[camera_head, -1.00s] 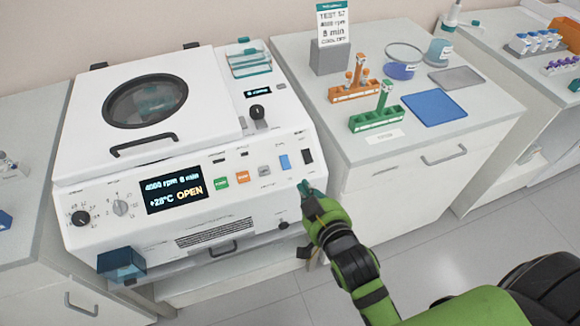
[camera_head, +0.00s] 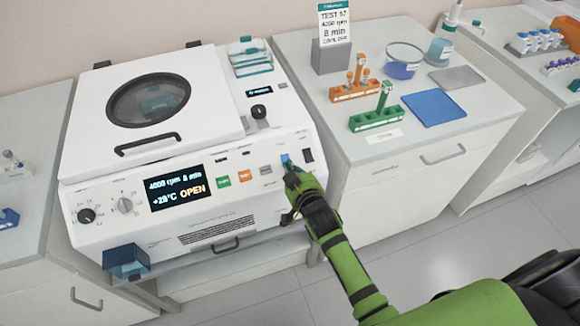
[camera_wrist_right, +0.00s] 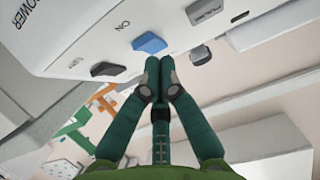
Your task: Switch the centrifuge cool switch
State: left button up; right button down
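The white centrifuge (camera_head: 100,157) stands with its lid down; its display (camera_head: 178,187) reads 4000 rpm, 8 min, +28°C and OPEN. A blue rocker switch (camera_head: 285,158) sits at the right of its front panel, beside a black switch (camera_head: 308,155). The blue switch also shows in the right wrist view (camera_wrist_right: 150,43). My right gripper (camera_head: 289,167) is shut and empty, its fingertips together just below the blue switch. In the right wrist view the fingertips (camera_wrist_right: 163,62) are close to the switch; I cannot tell whether they touch. My left gripper is not in view.
Green (camera_head: 223,182) and orange (camera_head: 245,176) buttons and a grey switch (camera_head: 266,170) lie left of the blue switch. A dark blue box (camera_head: 125,260) is at the centrifuge's lower left. Tube racks (camera_head: 376,121) and a blue mat (camera_head: 434,108) rest on the right counter.

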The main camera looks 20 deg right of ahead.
jog(key=shift+w+f, duration=0.15)
jog(key=shift+f, duration=0.1)
